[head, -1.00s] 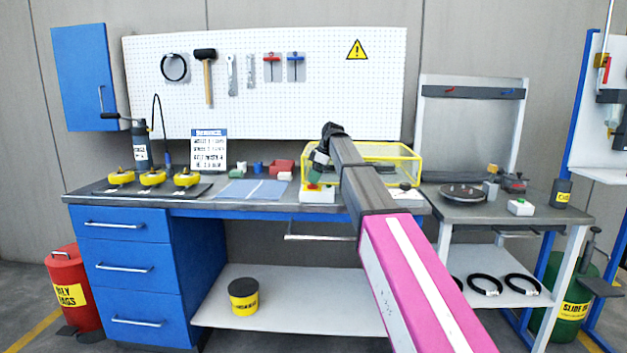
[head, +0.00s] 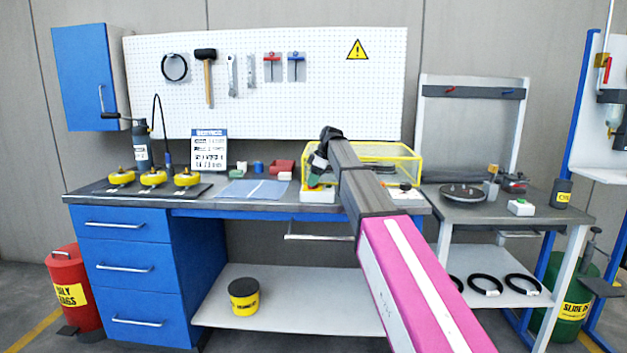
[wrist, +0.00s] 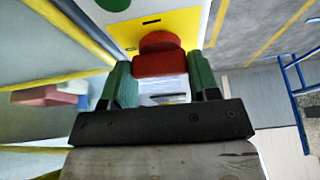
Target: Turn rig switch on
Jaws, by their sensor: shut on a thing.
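The rig switch is a red knob (wrist: 158,58) on a yellow plate (wrist: 182,24) in the wrist view. My gripper (wrist: 160,80) has its green fingers on both sides of the knob and is shut on it. A green round button (wrist: 112,4) shows partly at the top edge.
The yellow-framed clear case (head: 400,160) stands right behind my arm. A blue sheet (head: 254,190) and a red bin (head: 282,166) are to the left on the bench (head: 225,206). Yellow-ringed parts (head: 153,178) stand further left. A side table (head: 470,208) is at the right.

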